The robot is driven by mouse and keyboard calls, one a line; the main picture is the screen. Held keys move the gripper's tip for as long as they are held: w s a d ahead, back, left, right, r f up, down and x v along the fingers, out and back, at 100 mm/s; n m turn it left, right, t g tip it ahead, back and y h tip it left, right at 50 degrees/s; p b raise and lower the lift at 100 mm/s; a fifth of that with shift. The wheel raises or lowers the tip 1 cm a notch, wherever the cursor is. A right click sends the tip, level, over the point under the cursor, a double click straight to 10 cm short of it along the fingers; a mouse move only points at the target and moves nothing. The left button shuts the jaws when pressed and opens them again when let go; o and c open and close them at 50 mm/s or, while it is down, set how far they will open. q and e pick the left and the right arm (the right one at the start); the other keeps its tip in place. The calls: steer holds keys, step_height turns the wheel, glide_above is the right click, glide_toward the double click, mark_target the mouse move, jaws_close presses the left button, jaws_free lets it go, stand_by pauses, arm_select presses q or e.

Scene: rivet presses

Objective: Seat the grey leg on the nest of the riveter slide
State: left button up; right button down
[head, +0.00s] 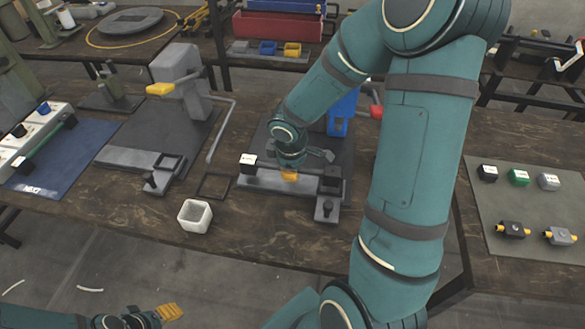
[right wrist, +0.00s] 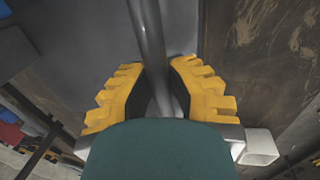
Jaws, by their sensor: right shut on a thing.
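My right gripper (head: 289,176) is low over the slide (head: 262,182) of the blue press. In the right wrist view its yellow fingers (right wrist: 156,90) are shut on a round grey rod, the grey leg (right wrist: 149,35), which runs away between them. In the head view the leg lies roughly left to right along the slide, mostly hidden by the gripper. A dark block (head: 332,180) stands at the slide's right end. I cannot tell whether the leg touches the nest. My left gripper (head: 168,312) is at the bottom left, away from the table; its opening is unclear.
A grey press (head: 180,80) with a yellow handle stands left. A white bin (head: 195,216) and a dark frame (head: 214,186) lie between the stations. The blue press (head: 343,112) is partly behind my arm. A mat (head: 530,208) at right holds several small blocks.

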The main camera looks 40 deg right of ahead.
steer(key=shift+f+b, duration=0.95)
steer(key=shift+f, duration=0.1)
stand_by(0.4)
steer(key=c, duration=0.9)
jaws_free()
steer(key=shift+r, duration=0.1)
steer(key=r, duration=0.4)
steer(key=s+a+r, duration=0.1)
steer(key=r, duration=0.6)
steer(key=shift+s+a+r, duration=0.2)
steer(key=shift+a+r, duration=0.15)
